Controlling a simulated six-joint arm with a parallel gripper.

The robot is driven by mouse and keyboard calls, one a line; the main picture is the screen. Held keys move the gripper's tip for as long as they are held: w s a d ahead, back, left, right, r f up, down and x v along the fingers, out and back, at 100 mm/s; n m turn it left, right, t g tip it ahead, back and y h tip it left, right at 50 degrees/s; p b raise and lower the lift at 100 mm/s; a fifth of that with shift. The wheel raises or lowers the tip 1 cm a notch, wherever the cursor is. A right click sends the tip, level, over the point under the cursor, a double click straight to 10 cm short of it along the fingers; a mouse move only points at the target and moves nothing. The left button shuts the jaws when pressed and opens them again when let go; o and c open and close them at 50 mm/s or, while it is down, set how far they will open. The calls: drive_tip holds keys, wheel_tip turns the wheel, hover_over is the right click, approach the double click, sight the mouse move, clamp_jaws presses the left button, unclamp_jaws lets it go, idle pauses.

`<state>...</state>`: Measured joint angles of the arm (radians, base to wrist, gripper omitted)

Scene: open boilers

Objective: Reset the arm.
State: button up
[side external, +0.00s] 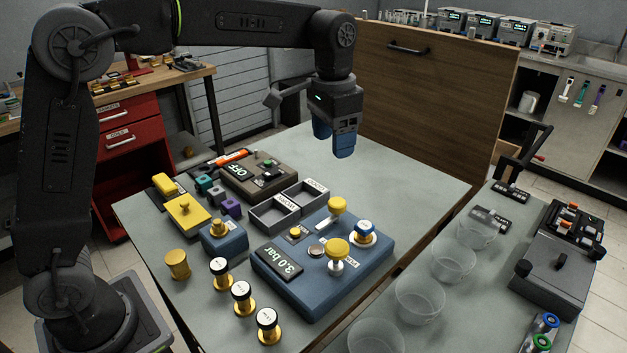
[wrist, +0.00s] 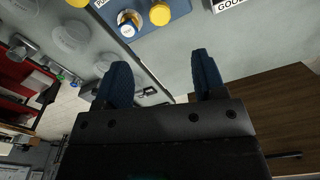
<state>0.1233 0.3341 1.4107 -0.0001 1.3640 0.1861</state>
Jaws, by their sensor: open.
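My gripper (side external: 334,141) is raised above the back part of the grey table (side external: 405,165), pointing down, with nothing between its blue fingers. In the wrist view my gripper (wrist: 163,80) shows two blue fingers spread wide apart with bare table beyond them. It is clear of the blue boiler panel (side external: 375,262), which stands in front of it and carries yellow knobs and a "3.0 bar" display. The panel's edge also shows at the top of the wrist view (wrist: 170,32).
A wooden panel (side external: 430,95) rises behind. Clear bowls (side external: 420,298) and a dark device (side external: 550,270) are on the right bench.

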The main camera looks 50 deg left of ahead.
drive_tip(key=s+a+r+n+t, duration=0.1)
drive_tip(key=s+a+r+t, duration=0.1)
drive_tip(key=s, duration=0.5)
drive_tip(key=s+a+r+n+t, duration=0.1)
drive_tip(key=s+a, duration=0.1)
drive_tip(key=s, duration=0.5)
drive_tip(key=s+a+f+n+t, duration=0.1)
drive_tip(key=s+f, duration=0.4)
drive_tip(key=s, duration=0.5)
drive_tip(key=shift+s+a+n+t, duration=0.25)
drive_tip(key=shift+a+n+t, duration=0.05)
drive_tip(key=shift+t, duration=0.3)
